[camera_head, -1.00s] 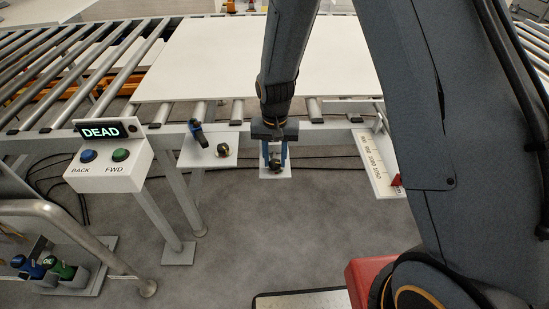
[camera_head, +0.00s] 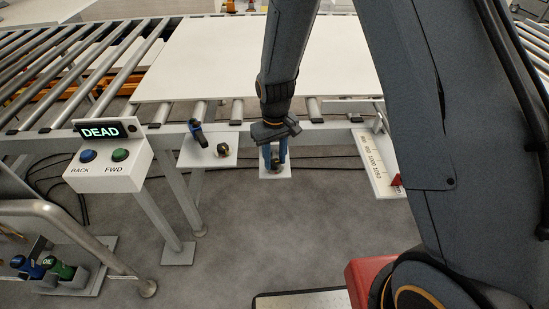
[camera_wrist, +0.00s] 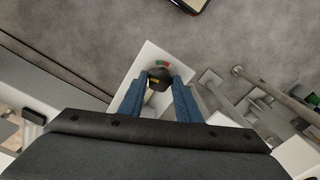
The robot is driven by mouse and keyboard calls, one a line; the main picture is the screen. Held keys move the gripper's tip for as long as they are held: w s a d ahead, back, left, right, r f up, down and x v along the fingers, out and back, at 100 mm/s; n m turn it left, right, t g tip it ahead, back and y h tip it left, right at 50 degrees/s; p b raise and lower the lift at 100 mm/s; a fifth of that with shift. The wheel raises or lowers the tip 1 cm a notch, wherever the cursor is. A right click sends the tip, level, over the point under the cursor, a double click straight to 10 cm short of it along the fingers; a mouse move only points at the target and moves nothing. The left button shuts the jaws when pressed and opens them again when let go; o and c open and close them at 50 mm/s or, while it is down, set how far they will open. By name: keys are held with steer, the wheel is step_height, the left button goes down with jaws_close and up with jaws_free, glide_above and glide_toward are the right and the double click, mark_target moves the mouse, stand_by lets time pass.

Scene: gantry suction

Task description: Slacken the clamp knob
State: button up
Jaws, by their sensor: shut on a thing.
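The clamp knob (camera_wrist: 160,76) is black with a yellow mark. It stands on a small white plate (camera_wrist: 151,53) with a red and green scale beside it. My gripper (camera_wrist: 158,84) is shut on the knob, one blue finger on each side. In the head view my gripper (camera_head: 275,166) points down at the white plate (camera_head: 284,174) at the front of the roller conveyor. My fingers hide most of the knob there.
To the left, another plate (camera_head: 189,158) carries a blue lever (camera_head: 197,133) and a dark knob (camera_head: 222,150). A control box (camera_head: 107,172) reads DEAD. A ruler plate (camera_head: 374,165) with a red pointer is on the right. A white panel (camera_head: 250,60) lies on the rollers.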

mark_target(275, 162)
stand_by(0.4)
steer(key=o, duration=1.1)
steer(key=shift+c, duration=0.2)
steer(key=shift+r+b, duration=0.85)
steer(key=shift+r, duration=3.1)
steer(key=s+d+r+m, duration=0.2)
steer(key=s+d+r, duration=0.1)
steer(key=s+d, duration=0.4)
steer(key=s+d+r+m+t, duration=0.1)
steer(key=s+d+r+m, duration=0.1)
steer(key=s+d+r, duration=0.2)
steer(key=s+d, duration=0.3)
steer(key=s, duration=0.1)
steer(key=shift+s+d+r+m, duration=0.2)
steer(key=shift+d+m, duration=0.1)
steer(key=shift+d, duration=0.1)
